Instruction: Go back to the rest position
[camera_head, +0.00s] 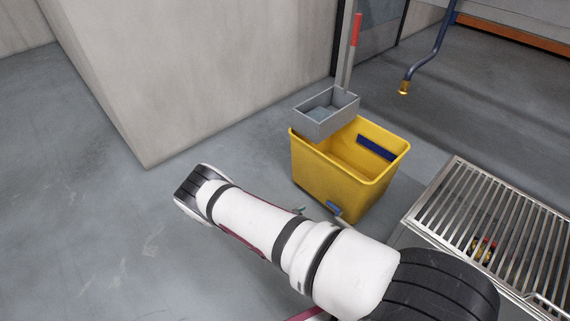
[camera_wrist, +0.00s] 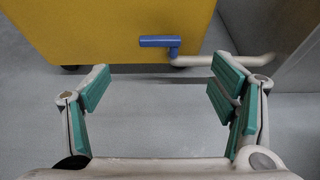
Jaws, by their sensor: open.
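My gripper (camera_wrist: 160,92) shows in the wrist view with its green-padded fingers spread wide apart. It is open and nothing is between the fingers. Grey floor shows between and beyond them. In the head view my white arm reaches from the lower right toward the left over the floor, and the gripper is mostly hidden behind it.
A yellow bucket (camera_head: 337,187) with a grey tray (camera_head: 327,112) on its rim stands beyond my arm; it also shows in the wrist view (camera_wrist: 100,35). A blue-ended lever (camera_wrist: 160,42) juts near the fingers. A metal grate (camera_head: 470,213) is at right. Floor at left is clear.

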